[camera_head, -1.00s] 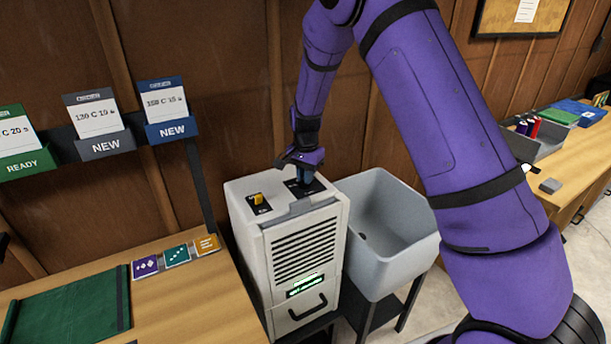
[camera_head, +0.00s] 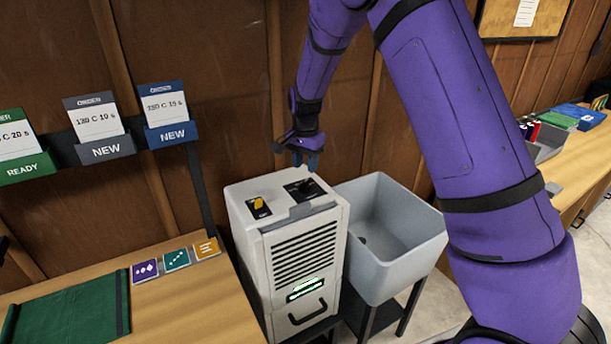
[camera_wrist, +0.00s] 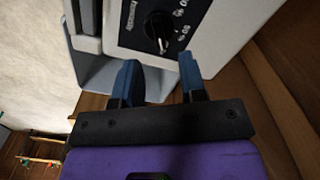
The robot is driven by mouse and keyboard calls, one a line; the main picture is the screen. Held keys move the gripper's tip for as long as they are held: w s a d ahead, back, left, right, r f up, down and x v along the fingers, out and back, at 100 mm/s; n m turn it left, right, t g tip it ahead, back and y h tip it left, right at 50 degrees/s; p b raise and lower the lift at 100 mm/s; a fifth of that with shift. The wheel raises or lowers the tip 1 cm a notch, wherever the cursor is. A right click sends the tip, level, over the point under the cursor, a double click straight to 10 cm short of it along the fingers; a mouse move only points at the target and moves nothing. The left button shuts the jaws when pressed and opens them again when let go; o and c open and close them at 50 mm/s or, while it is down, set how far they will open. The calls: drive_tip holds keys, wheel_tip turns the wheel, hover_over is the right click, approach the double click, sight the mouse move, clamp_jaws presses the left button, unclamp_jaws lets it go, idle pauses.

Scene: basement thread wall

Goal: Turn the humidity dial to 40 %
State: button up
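The humidity dial is a dark round knob (camera_wrist: 158,28) with a pale pointer on a black panel in the wrist view. The panel's lettering is too small to read surely. In the head view its black panel (camera_head: 305,189) lies on top of the white dehumidifier-like cabinet (camera_head: 262,235), at the right. My gripper (camera_head: 305,160) is above and slightly behind that panel, apart from it. In the wrist view my gripper's two blue fingers (camera_wrist: 160,84) are spread with a gap between them and nothing held. The dial lies beyond the fingertips.
A yellow switch (camera_head: 258,203) sits on the cabinet's top left. A green display (camera_head: 305,289) glows on its front. A grey sink (camera_head: 385,265) stands close at the right. The wooden wall is close behind, and a wooden table (camera_head: 190,305) is at the left.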

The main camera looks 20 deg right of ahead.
sight(306, 181)
drive_tip(key=shift+r, duration=2.55)
drive_tip(key=s+d+r+n+t+y, duration=0.1)
drive_tip(key=s+d+r+n, duration=0.1)
drive_tip(key=s+r, duration=0.7)
drive_tip(key=s+d+r+n+t, duration=0.2)
drive_tip(key=s+d+r+n, duration=0.1)
drive_tip(key=s+r, duration=0.55)
drive_tip(key=s+d+r+n+t+h, duration=0.1)
drive_tip(key=s+n, duration=0.4)
drive_tip(key=s, duration=1.6)
drive_tip(key=shift+s+d+r+t, duration=0.35)
drive_tip(key=shift+s+t, duration=0.05)
drive_tip(key=shift+t, duration=0.2)
